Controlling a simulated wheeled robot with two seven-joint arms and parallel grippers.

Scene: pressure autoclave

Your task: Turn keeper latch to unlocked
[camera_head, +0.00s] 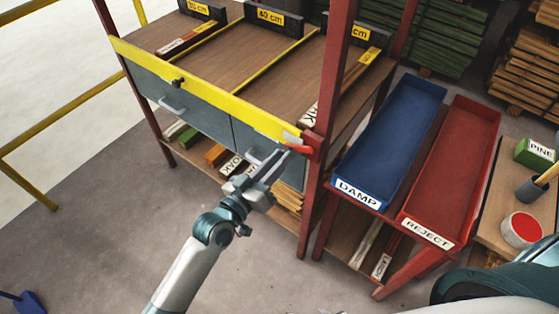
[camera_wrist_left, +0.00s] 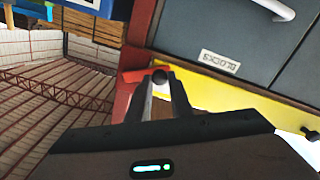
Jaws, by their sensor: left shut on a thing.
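The keeper latch (camera_head: 299,148) is a small red lever at the right end of the yellow bar (camera_head: 200,84) across the rack's front, beside the red post. In the left wrist view the red latch (camera_wrist_left: 133,76) lies crosswise at the fingertips, with a dark round knob (camera_wrist_left: 160,76) between them. My left gripper (camera_head: 284,157) reaches up to the latch from below in the head view. It is shut on the latch's knob, which also shows between the fingers in the left wrist view (camera_wrist_left: 159,86). My right gripper is not in view.
Grey drawers (camera_head: 190,112) with pale handles sit below the yellow bar. A black knob (camera_head: 177,82) sticks out at the bar's left part. Blue DAMP tray (camera_head: 350,196) and red REJECT tray (camera_head: 444,236) stand right of the rack.

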